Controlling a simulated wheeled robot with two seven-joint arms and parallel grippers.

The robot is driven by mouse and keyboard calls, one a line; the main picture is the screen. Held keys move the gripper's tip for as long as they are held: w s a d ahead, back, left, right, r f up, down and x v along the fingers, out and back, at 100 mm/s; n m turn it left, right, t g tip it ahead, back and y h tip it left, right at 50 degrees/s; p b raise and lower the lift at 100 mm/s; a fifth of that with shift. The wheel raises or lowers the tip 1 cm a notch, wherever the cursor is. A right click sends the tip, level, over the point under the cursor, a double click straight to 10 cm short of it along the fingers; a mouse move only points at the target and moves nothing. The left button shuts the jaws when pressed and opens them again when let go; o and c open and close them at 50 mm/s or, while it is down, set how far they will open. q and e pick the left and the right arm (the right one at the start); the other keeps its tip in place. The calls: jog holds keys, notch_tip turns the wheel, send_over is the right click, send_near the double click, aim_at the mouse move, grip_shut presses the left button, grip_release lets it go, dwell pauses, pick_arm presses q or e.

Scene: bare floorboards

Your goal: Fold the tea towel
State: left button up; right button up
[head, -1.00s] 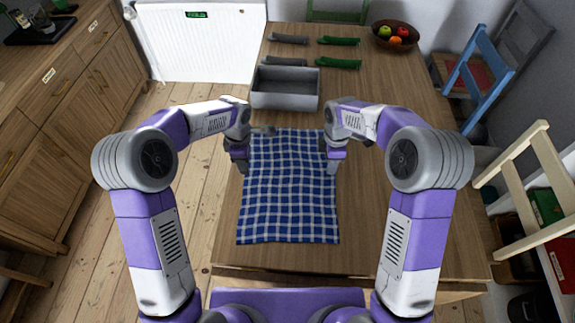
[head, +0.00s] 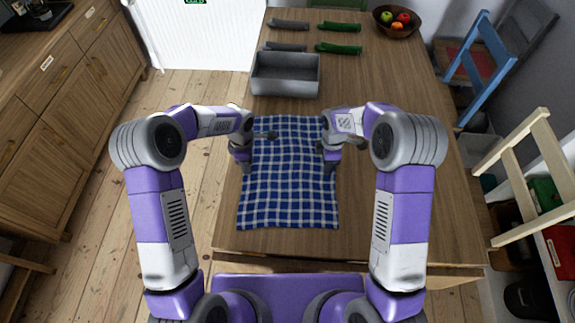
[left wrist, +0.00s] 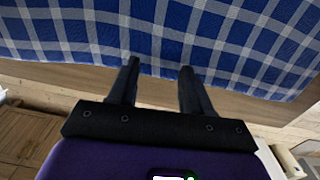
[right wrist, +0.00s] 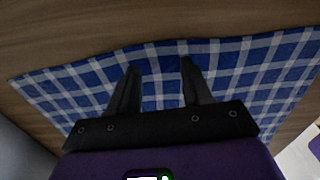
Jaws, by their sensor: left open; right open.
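A blue and white checked tea towel (head: 288,190) lies spread out on the wooden table, slightly rippled. My left gripper (head: 246,168) is at the towel's left edge, toward its far half. In the left wrist view the open fingers (left wrist: 158,75) point at the towel's edge (left wrist: 150,35), with nothing between them. My right gripper (head: 328,166) is at the towel's right edge, about level with the left one. In the right wrist view its open fingers (right wrist: 158,75) reach over the towel (right wrist: 230,75) near an edge. I cannot tell whether the fingertips touch the cloth.
A grey open box (head: 285,76) stands on the table (head: 400,180) beyond the towel. Several grey and green folded cloths or utensils (head: 338,49) lie behind it. A fruit bowl (head: 397,24) is at the far right. Chairs (head: 487,60) stand along the right side.

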pick_arm(q)
jog(key=shift+f, duration=0.2)
pick_arm(e)
jog(key=shift+f, duration=0.15)
pick_arm(q)
grip_shut()
pick_arm(e)
grip_shut()
pick_arm(q)
jog(key=shift+r, duration=0.15)
